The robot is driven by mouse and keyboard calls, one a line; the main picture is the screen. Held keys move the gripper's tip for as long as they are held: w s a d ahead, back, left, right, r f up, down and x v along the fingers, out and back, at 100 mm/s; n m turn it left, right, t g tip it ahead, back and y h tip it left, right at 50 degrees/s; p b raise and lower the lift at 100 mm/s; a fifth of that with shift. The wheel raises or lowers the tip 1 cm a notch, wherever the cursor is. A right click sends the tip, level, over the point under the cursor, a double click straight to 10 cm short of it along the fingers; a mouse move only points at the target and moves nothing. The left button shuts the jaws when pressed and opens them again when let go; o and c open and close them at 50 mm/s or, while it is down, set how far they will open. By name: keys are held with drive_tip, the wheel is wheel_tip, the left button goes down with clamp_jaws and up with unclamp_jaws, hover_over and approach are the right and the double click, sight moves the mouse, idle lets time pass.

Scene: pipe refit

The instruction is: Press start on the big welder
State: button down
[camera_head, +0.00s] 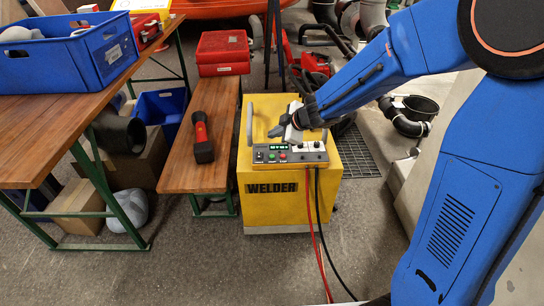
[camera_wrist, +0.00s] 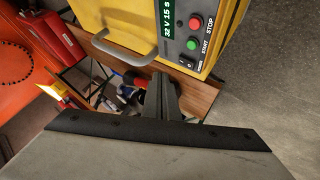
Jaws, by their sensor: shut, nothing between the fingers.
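The big yellow welder (camera_head: 272,215) stands on the floor in the middle of the head view, with "WELDER" on its front. Its grey panel (camera_head: 319,157) is on top, with a lit green display. The green START button (camera_wrist: 191,43) and the red STOP button (camera_wrist: 196,22) show at the top right of the wrist view; START also shows in the head view (camera_head: 271,157). My gripper (camera_head: 272,132) is shut and empty, above and behind the panel's left part. In the wrist view the closed fingers (camera_wrist: 161,92) are below and left of START, not seen touching it.
Handles rise from the welder's top; one (camera_wrist: 124,50) is close to my fingers. A wooden bench (camera_head: 197,167) with a black-and-red flashlight (camera_head: 202,138) stands to the left. A red and a black cable hang from the welder's front.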

drive_tip(key=shift+f, duration=3.45)
drive_tip(key=shift+f, duration=0.2)
drive_tip(key=shift+f, duration=0.2)
drive_tip(key=shift+f, duration=0.45)
idle(0.4)
drive_tip(key=shift+r, duration=0.9)
wheel_tip(320, 180, up, 5)
idle(0.6)
